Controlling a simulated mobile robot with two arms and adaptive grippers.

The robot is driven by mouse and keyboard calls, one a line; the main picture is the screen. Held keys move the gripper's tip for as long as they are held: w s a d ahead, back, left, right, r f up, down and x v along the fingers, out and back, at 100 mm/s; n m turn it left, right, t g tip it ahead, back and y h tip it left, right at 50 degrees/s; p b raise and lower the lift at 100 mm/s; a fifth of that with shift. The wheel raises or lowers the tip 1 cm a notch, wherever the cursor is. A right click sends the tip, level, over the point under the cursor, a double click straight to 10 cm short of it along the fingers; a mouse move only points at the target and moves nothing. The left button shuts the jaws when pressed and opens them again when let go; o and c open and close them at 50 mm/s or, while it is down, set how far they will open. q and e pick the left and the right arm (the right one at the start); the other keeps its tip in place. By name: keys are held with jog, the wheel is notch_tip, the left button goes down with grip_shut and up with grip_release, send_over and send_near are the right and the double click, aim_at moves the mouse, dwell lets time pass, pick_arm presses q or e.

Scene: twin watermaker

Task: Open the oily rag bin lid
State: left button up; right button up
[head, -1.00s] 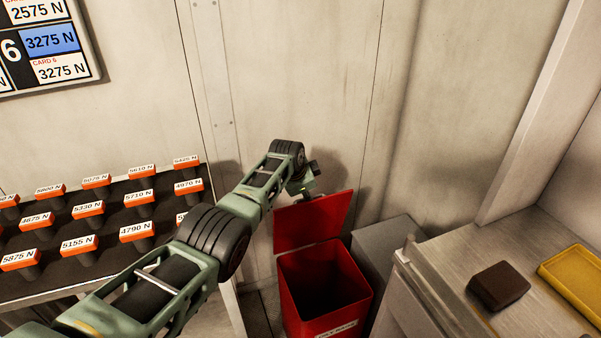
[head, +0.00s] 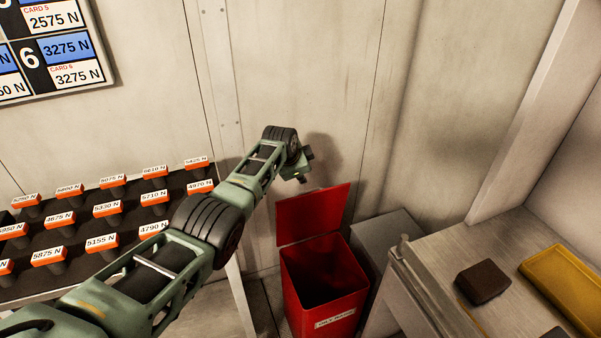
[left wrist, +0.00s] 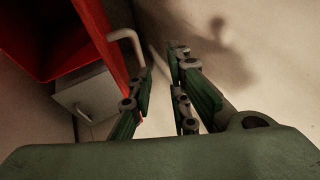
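The red oily rag bin (head: 340,312) stands on the floor with its mouth open. Its lid (head: 312,216) stands raised at the back of the opening. In the left wrist view the lid's edge (left wrist: 98,32) shows at upper left, with a pale bent handle (left wrist: 130,40) on it. My left gripper (head: 305,166) is just above the lid's top edge in the head view, apart from it. In the left wrist view its fingers (left wrist: 162,72) are spread with nothing between them, and the handle lies beyond the left finger. My right gripper is not in view.
A grey box (head: 385,235) stands beside the bin. A metal counter (head: 440,270) at right holds a dark brown block (head: 483,282) and a yellow tray (head: 565,280). A rack of orange-labelled pieces (head: 100,215) stands at left. The wall is close behind the bin.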

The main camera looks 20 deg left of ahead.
pick_arm(q)
jog(key=shift+w+f, duration=0.1)
jog(key=shift+f, duration=0.1)
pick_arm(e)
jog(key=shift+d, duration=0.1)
pick_arm(q)
jog(key=v, duration=1.2)
jog(key=shift+r, duration=0.1)
jog(key=shift+c, duration=0.4)
